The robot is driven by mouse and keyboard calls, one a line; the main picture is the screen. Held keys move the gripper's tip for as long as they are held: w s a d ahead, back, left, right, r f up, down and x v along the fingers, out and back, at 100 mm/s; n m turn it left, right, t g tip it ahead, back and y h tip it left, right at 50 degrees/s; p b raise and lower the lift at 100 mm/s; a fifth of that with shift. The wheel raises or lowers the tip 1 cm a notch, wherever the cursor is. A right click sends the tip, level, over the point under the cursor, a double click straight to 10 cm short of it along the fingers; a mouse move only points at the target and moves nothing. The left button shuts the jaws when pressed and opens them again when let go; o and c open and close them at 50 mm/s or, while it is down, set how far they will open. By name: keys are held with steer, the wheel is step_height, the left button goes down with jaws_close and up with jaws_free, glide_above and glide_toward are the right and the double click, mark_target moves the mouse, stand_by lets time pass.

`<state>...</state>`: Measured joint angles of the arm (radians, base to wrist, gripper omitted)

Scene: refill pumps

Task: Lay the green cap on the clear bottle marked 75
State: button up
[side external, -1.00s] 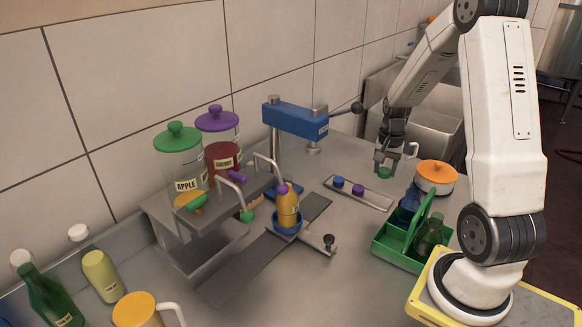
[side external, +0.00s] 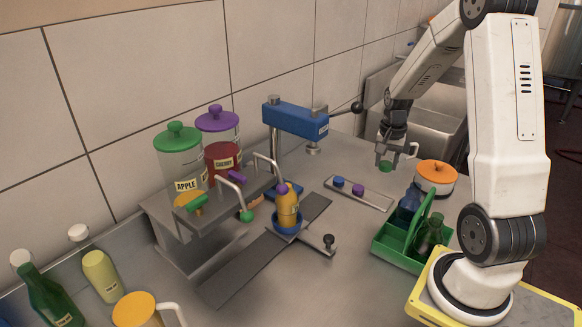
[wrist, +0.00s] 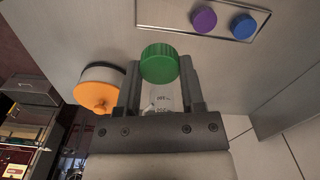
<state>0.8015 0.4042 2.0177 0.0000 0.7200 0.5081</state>
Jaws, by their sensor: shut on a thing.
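My gripper (side external: 386,158) is shut on the green cap (side external: 386,166) and holds it above the counter, to the right of the cap tray. In the wrist view the green cap (wrist: 159,63) sits between the two fingertips, with its ribbed side showing. A pale, clear-looking thing with small dark print (wrist: 160,103) shows between the fingers below the cap; I cannot tell whether it is a bottle. An orange-yellow bottle with a purple top (side external: 287,209) stands in a blue cup under a spout. I cannot read a 75 on any bottle.
The tray (side external: 365,199) holds a blue and a purple cap. An orange-lidded pot (side external: 436,176) stands right of my gripper. A green crate (side external: 392,245) holds bottles. A blue press (side external: 295,119) and the juice jars (side external: 180,158) stand left.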

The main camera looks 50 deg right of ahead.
step_height(320, 180, up, 28)
steer(key=w+a+n, duration=0.2)
steer(key=w+a, duration=0.5)
steer(key=a, duration=0.5)
steer(key=w+a+n, duration=0.3)
steer(key=w+a, duration=0.4)
steer(key=a, duration=0.5)
step_height(320, 180, down, 19)
steer(key=shift+w+a, duration=0.2)
steer(key=shift+a, duration=0.05)
steer(key=shift+f, duration=0.1)
steer(key=shift+f, duration=1.3)
